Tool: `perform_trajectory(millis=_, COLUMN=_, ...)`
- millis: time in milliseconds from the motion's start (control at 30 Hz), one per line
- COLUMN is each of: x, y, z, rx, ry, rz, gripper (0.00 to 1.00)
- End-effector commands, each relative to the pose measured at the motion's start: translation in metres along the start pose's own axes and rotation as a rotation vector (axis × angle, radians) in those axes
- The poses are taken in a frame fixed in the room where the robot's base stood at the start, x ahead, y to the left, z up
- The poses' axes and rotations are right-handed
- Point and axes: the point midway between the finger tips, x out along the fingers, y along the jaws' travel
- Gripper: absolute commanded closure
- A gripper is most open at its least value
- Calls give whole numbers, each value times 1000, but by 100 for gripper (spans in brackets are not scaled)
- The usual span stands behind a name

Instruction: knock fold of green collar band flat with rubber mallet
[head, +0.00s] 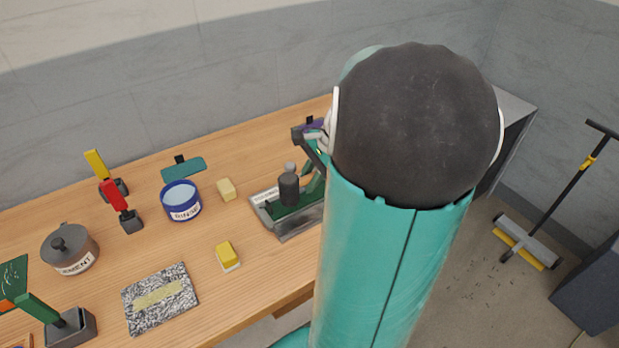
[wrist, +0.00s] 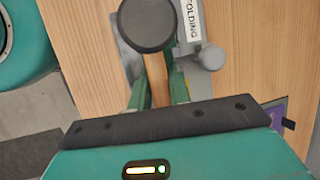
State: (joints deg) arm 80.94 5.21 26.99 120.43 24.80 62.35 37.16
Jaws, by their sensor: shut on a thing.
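My gripper (wrist: 158,88) is shut on the wooden handle of the rubber mallet (wrist: 147,24); the handle lies between its green fingers. The mallet's dark round head sits beyond the fingertips, over a grey metal plate. In the head view the dark mallet head (head: 289,190) stands over the grey folding station (head: 285,233), and my arm hides much of the gripper. A dark green strip (head: 287,212) shows under the head, probably the green collar band; its fold cannot be made out. Whether the head touches it I cannot tell.
A grey knob (wrist: 212,57) stands beside the FOLDING label (wrist: 190,20). On the bench are a yellow block (head: 227,254), a cream block (head: 226,189), a blue RINSE bowl (head: 181,201), a CEMENT pot (head: 70,247) and a speckled slab (head: 185,309). Bare wood lies between them.

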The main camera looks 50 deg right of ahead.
Motion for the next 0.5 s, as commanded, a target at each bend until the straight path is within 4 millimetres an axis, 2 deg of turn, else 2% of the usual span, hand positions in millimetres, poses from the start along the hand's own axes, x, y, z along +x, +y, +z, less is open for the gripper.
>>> perform_trajectory(millis=267, x=2, y=0, z=0, rx=-1, ry=-1, rz=0, gripper=100)
perform_trajectory(millis=500, x=27, y=6, z=-9, rx=-1, ry=-3, rz=3, gripper=100)
